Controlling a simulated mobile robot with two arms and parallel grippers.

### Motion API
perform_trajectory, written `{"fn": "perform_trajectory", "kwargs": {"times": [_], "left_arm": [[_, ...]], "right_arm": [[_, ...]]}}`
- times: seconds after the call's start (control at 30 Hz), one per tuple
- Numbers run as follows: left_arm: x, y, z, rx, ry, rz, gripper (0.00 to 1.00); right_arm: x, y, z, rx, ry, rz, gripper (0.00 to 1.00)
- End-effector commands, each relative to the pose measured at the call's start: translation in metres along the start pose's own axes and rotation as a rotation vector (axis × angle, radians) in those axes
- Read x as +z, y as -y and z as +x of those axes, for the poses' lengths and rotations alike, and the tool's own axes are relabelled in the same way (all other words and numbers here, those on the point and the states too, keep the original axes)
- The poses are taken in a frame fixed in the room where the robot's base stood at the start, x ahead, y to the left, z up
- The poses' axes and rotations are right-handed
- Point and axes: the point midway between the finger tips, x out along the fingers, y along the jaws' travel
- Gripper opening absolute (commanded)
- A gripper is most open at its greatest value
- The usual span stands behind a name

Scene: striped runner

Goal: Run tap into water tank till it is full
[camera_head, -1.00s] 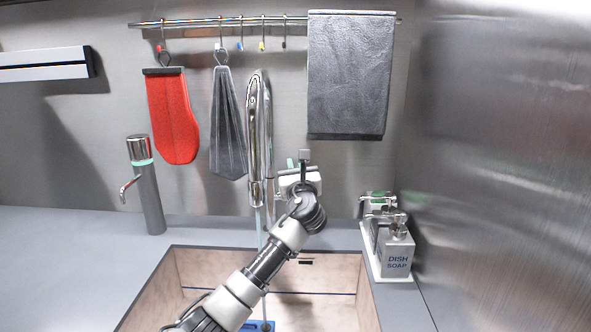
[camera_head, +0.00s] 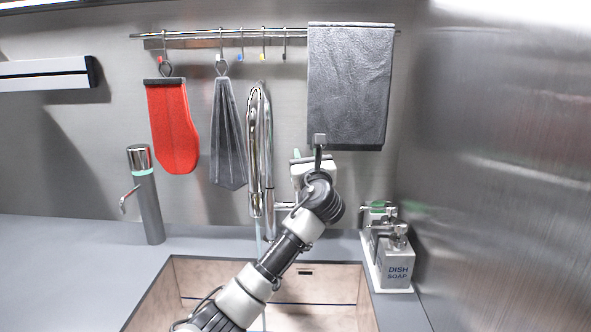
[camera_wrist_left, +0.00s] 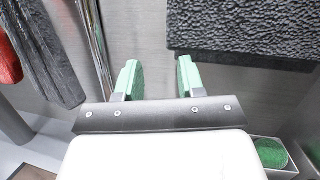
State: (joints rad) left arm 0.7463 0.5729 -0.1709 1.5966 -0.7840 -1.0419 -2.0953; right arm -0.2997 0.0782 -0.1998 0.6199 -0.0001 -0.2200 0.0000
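The chrome tap (camera_head: 254,150) stands upright behind the sink (camera_head: 290,268), and a short side lever (camera_head: 285,206) sticks out to its right. A thin pale stream of water (camera_head: 259,238) falls from the spout into the sink. The water tank is not visible now; the bottom of the picture cuts off the lower sink. My left gripper (camera_head: 297,158) is just right of the tap, in front of the wall. In the left wrist view its two green-padded fingers (camera_wrist_left: 157,78) are apart with nothing between them. My right gripper is not in view.
A grey towel (camera_head: 350,85), a red mitt (camera_head: 172,125) and a grey cloth (camera_head: 228,135) hang from the rail. A dish soap dispenser (camera_head: 397,262) stands right of the sink near the steel wall. A grey cylinder dispenser (camera_head: 148,205) stands left; the counter there is clear.

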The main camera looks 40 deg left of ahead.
Motion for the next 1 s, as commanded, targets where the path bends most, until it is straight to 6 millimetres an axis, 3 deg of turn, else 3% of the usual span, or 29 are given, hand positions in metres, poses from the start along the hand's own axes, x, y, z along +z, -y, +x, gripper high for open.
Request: {"fn": "perform_trajectory", "kwargs": {"times": [0.2, 0.4, 1.0], "left_arm": [[0.032, 0.038, -0.023, -0.002, 0.001, -0.005, 0.39], [0.049, 0.059, -0.036, 0.0, 0.001, -0.003, 0.39], [0.055, 0.066, -0.041, 0.001, 0.0, 0.0, 0.39]], "right_arm": [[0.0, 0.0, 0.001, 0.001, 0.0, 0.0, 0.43], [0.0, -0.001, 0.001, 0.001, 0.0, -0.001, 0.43], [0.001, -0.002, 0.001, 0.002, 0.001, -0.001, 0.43]]}}
